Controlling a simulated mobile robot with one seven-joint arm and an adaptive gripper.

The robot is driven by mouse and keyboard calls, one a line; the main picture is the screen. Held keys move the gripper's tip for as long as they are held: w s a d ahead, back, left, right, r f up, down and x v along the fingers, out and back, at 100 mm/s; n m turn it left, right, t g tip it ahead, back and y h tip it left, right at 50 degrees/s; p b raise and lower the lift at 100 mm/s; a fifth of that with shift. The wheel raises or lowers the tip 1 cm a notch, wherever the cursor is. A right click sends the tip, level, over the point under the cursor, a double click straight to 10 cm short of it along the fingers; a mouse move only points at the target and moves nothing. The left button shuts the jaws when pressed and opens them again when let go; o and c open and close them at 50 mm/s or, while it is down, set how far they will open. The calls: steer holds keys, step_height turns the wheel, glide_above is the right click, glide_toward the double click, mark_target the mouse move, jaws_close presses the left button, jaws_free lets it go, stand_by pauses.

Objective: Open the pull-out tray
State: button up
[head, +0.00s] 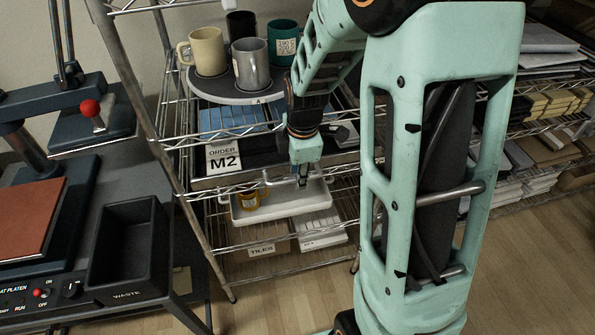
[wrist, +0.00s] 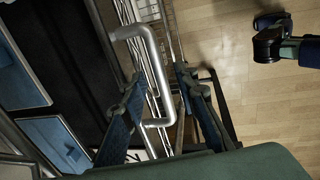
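The pull-out tray (head: 235,178) is a dark tray on the wire rack's middle shelf, with blue items inside and an "ORDER M2" card at its front left. The wrist view shows its black interior (wrist: 75,55) at left. A silver bar handle (wrist: 151,70) at the tray's front crosses the space between my fingers; part of it shows in the head view (head: 272,181). My gripper (head: 303,180) points down at the tray's front. In the wrist view (wrist: 160,90) its two fingers are apart, one on each side of the handle. I cannot tell whether either finger touches it.
Several mugs stand on a round dark board (head: 232,94) above the tray. A press and a waste box (head: 130,247) stand at left. Wooden floor lies open in front of the rack.

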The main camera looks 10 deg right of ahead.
jaws_close()
stand_by(0.3)
steer(key=shift+s, duration=0.1)
